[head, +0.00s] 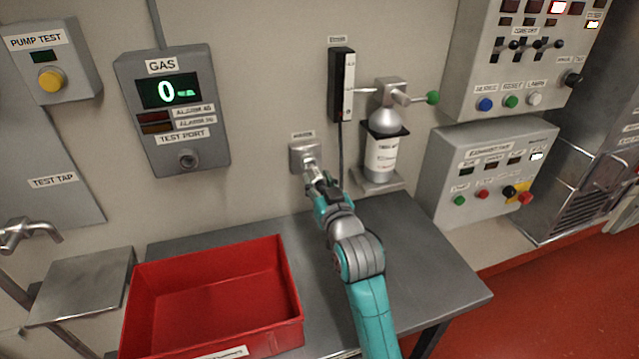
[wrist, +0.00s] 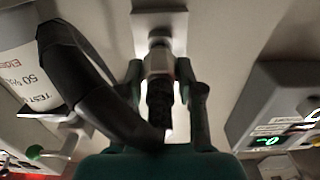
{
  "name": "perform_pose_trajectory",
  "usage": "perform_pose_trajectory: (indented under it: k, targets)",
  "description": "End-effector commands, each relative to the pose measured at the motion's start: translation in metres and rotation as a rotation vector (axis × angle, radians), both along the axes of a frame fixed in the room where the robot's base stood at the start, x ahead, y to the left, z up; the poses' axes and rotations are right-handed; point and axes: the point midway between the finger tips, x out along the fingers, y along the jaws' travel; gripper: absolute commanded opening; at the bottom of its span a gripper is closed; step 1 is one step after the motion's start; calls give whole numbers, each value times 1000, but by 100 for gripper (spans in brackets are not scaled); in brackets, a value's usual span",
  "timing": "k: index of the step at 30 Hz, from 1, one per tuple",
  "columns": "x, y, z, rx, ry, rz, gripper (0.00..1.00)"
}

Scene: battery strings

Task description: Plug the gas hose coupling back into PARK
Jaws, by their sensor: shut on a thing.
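My gripper (head: 317,180) is at the wall, just below the small square PARK socket plate (head: 303,150); its label is too small to read clearly. In the wrist view my gripper (wrist: 160,88) is shut on the gas hose coupling (wrist: 158,65), a metal piece with a dark ribbed body. The coupling points at the socket plate (wrist: 146,20) and its front end lines up with the socket's centre. It seems to meet the socket, but I cannot tell how deep it sits. The black hose (wrist: 75,75) curves from the coupling past the left finger.
A gas bottle (head: 382,158) with a green-knobbed valve stands right of the socket. The GAS panel (head: 205,135) with TEST PORT (head: 187,159) hangs to the left, reading 0. A red tray (head: 286,285) lies on the grey bench (head: 430,250). The bench's right side is clear.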

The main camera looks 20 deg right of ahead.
Motion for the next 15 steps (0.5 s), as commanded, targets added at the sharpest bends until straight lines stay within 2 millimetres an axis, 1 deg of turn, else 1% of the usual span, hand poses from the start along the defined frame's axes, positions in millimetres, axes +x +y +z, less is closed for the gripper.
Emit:
perform_pose_trajectory:
  k: [15]
  targets:
    - [11,0,1,0,-1,0,0]
